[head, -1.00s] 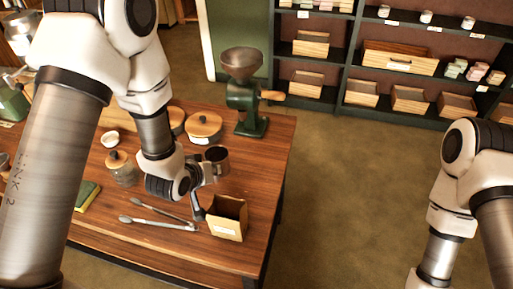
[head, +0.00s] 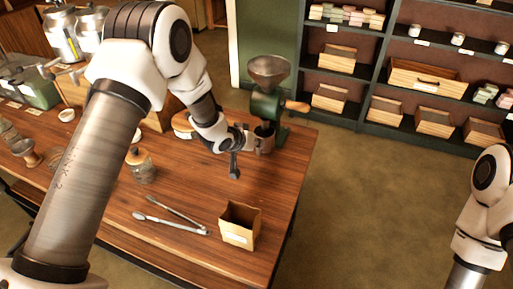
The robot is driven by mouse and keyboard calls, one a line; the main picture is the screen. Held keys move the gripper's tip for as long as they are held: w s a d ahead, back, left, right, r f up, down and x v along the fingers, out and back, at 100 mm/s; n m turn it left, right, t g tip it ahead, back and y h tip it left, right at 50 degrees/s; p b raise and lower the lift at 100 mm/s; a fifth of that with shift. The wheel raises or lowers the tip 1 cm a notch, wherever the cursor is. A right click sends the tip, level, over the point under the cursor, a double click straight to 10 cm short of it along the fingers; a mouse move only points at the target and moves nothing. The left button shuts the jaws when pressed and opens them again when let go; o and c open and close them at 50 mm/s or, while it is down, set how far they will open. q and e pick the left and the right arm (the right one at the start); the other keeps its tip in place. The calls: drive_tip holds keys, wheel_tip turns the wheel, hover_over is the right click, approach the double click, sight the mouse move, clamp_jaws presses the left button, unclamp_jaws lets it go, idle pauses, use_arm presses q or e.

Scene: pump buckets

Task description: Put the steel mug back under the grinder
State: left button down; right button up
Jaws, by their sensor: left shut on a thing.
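The steel mug (head: 264,141) is dark inside and upright, at the foot of the green grinder (head: 264,104) near the table's back right corner. My left gripper (head: 249,138) is shut on the mug from its left side. The mug overlaps the front of the grinder's base in the head view; I cannot tell whether it touches the base or is held just above it. The grinder has a metal hopper on top and a wooden crank knob on its right. Of my right arm only upper links show at the right edge; its gripper is out of view.
An open cardboard box (head: 239,226) and metal tongs (head: 172,221) lie at the table's front. A lidded glass jar (head: 141,166) stands left of my left gripper. A round wooden lid (head: 183,126) is partly behind my left arm.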

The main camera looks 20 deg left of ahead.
sight(260, 151)
use_arm(q)
wheel_tip(260, 151, down, 3)
drive_tip(key=shift+f+p, duration=0.2)
drive_tip(key=shift+p, duration=0.2)
drive_tip(key=shift+w, duration=0.1)
drive_tip(key=shift+f, duration=0.15)
drive_tip(key=c, duration=1.2)
unclamp_jaws()
drive_tip(key=shift+c, duration=0.2)
drive_tip(key=b+v, duration=0.1)
drive_tip(key=v, duration=1.1)
drive_tip(key=shift+b, duration=0.35)
